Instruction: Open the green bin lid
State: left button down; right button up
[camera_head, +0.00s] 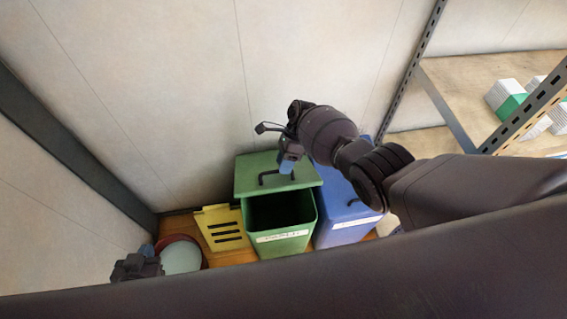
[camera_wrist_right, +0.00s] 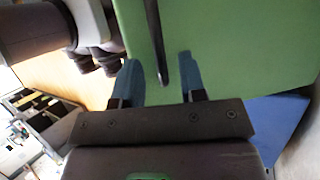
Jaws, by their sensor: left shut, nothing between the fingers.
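The green bin (camera_head: 283,243) stands on the floor with a white label on its front. Its dark inside shows at the front. The green lid (camera_head: 250,183) lies back behind that opening, with a black handle (camera_head: 268,174) on it. The lid fills much of the right wrist view (camera_wrist_right: 220,50), where the handle bar (camera_wrist_right: 157,45) runs in line with the gap between the fingers. My right gripper (camera_head: 290,157) is just above the lid near the handle, fingers apart. My left gripper (camera_head: 146,251) is low at the left, partly hidden, shut and empty.
A blue bin (camera_head: 340,208) stands right beside the green one. A yellow slotted panel (camera_head: 222,228) and a round pale-topped container (camera_head: 181,257) stand to the left. Walls are close behind and left. A shelf rack (camera_head: 465,85) with boxes is at the right.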

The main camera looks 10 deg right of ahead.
jog(key=p+v, duration=0.1)
jog(key=v, duration=0.9)
jog(key=shift+w, duration=0.1)
